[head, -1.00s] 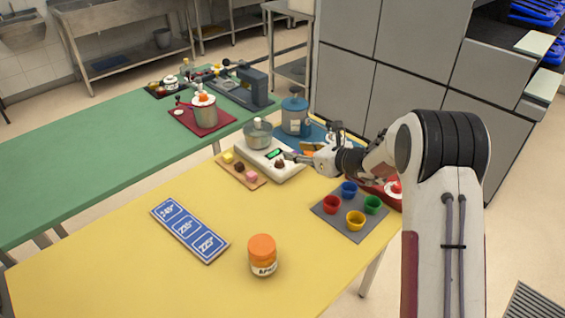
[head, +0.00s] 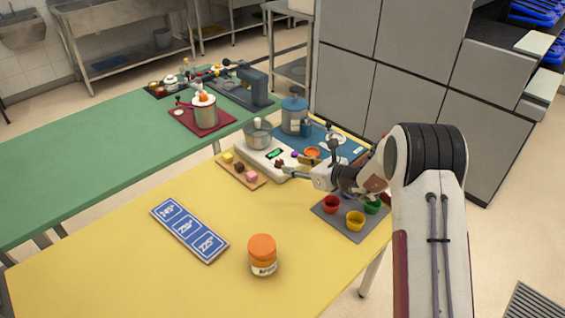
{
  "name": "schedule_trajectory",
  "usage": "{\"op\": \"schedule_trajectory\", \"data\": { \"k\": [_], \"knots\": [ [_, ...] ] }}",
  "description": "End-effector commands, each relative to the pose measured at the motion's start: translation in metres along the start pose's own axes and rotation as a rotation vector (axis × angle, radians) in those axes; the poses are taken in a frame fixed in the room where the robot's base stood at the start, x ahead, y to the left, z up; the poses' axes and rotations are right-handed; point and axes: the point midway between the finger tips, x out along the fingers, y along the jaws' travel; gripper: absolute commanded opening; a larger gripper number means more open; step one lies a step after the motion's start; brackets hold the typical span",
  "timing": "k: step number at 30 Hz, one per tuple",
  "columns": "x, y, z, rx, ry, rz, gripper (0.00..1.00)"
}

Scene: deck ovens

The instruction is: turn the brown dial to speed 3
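The brown dial (head: 279,163) sits on the front of a white appliance base (head: 262,161) near the middle of the head view. A small green display (head: 274,154) is just behind the dial, and a purple knob (head: 295,153) is to its right. A grey metal pot (head: 257,132) stands on the base. My gripper (head: 284,167) comes in from the right, with its fingertips at or right beside the brown dial. The fingers are too small to tell whether they touch it or are closed on it. The dial's speed marks cannot be read.
A board with yellow, brown and pink cubes (head: 252,177) lies in front of the base. Red (head: 331,204), yellow (head: 355,220) and green (head: 373,206) cups stand on a grey mat under my arm.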

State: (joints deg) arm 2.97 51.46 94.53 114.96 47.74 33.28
Motion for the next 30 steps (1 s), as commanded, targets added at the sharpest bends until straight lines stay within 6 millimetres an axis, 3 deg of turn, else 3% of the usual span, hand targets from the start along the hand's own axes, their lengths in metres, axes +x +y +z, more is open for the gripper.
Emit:
{"op": "schedule_trajectory", "data": {
  "k": [18,30],
  "knots": [
    [0.057,0.000,-0.001,0.000,0.001,0.001,0.39],
    [0.072,0.000,-0.001,0.001,0.002,-0.001,0.39]
  ]
}}
